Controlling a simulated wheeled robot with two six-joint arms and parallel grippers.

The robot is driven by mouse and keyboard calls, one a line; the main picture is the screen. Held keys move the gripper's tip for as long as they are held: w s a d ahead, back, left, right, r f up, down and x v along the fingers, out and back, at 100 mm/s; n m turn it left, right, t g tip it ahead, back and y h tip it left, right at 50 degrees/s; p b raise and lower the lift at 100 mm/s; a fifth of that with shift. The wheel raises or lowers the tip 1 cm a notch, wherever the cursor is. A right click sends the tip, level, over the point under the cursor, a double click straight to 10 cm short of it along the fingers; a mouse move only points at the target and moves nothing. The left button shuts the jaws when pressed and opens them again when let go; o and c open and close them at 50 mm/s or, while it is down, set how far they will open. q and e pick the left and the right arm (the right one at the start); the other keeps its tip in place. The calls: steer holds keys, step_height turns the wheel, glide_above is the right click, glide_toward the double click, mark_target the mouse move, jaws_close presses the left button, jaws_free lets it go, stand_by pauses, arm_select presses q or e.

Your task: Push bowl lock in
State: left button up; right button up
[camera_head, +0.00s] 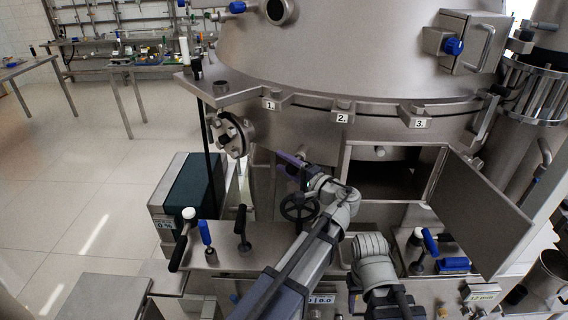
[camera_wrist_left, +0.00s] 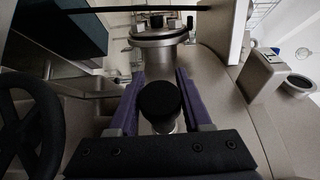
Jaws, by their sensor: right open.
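A round black knob (camera_wrist_left: 160,98) on a light metal stem sits between the two purple fingers of my left gripper (camera_wrist_left: 158,88) in the left wrist view. The fingers are apart on either side of it, and I cannot tell whether they touch it. In the head view my left gripper (camera_head: 292,162) reaches in low under the vessel, beside the separator frame; the knob between its fingers cannot be made out there. My right gripper (camera_head: 385,294) is low in the head view, apart from the vessel; its fingertips are mostly hidden.
A black handwheel (camera_head: 299,208) is close below my left gripper. A bolted flange (camera_head: 232,134) is to its left. An open metal door (camera_head: 483,217) and box are on the right. Several levers (camera_head: 243,228) stand on the panel in front. A dark box (camera_head: 190,190) stands at left.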

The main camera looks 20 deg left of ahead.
arm_select(q)
jaws_close()
steer(key=shift+d, duration=0.1)
stand_by(0.9)
